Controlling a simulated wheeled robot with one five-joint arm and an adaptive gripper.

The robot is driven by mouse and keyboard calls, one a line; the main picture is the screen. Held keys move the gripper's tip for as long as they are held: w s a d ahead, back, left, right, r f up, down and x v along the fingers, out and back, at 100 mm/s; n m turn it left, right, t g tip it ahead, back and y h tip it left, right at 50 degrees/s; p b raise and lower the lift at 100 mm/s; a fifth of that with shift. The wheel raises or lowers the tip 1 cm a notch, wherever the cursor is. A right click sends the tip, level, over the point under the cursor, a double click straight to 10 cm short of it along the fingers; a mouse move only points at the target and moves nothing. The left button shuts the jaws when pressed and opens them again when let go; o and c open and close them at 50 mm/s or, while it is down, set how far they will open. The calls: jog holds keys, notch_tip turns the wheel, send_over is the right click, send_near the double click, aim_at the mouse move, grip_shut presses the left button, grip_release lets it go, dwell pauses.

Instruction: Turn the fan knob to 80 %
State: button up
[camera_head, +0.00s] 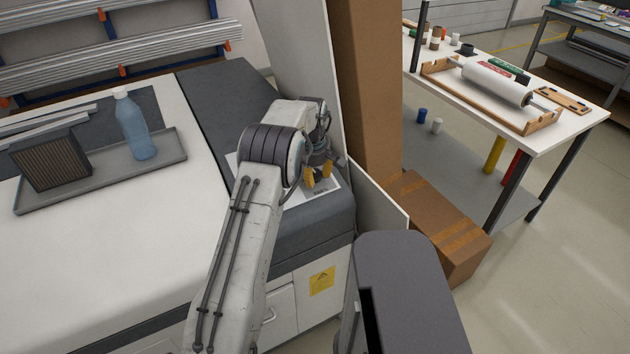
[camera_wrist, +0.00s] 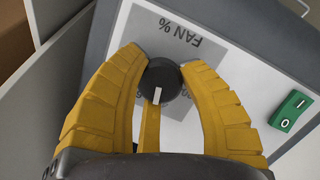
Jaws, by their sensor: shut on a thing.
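The fan knob (camera_wrist: 163,80) is a round black dial with a white pointer line, seen in the wrist view. It sits on a light panel label marked "FAN %" (camera_wrist: 170,27), which reads upside down there. The pointer line points toward the bottom of the picture, towards my gripper's palm. My gripper (camera_wrist: 164,66) is shut on the knob, with yellow fingers on its left and right sides. Scale figures beside the knob are mostly hidden by the fingers. In the head view my gripper (camera_head: 317,178) is over the label on the grey machine top; the knob is hidden there.
A green rocker switch (camera_wrist: 291,110) is right of the knob on the panel. A tray (camera_head: 95,190) with a blue bottle (camera_head: 137,128) and a dark pleated block (camera_head: 50,162) lies left of my arm. Cardboard boxes (camera_head: 440,220) and a workbench (camera_head: 560,135) stand right.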

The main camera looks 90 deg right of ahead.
jog(key=shift+m, duration=0.3)
jog(key=o, duration=1.2)
jog(key=shift+r, duration=0.1)
jog(key=v, duration=1.1)
jog(key=shift+r, duration=0.4)
